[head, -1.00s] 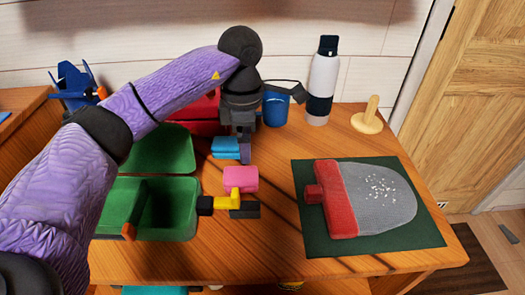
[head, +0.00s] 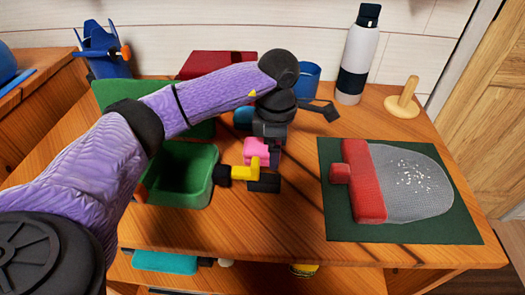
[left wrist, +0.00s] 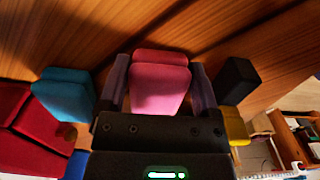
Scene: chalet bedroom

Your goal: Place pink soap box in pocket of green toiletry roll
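The pink soap box (head: 262,150) lies on the wooden table right of the green toiletry roll (head: 208,196). The roll lies open, with a deep pocket facing up and a flap behind it, partly hidden by my left arm. My left gripper (head: 268,158) reaches down over the soap box and partly hides it. In the left wrist view the soap box (left wrist: 160,85) sits between the two fingers (left wrist: 160,88), one on each side. The fingers look open around it, with little gap; firm contact does not show. My right gripper is not in view.
A yellow-and-black item (head: 246,173) lies just in front of the soap box. A blue block (left wrist: 65,95) and a red case (left wrist: 35,125) are close by. A blue cup (head: 307,76), a bottle (head: 358,55) and a wooden peg stand (head: 403,100) are behind.

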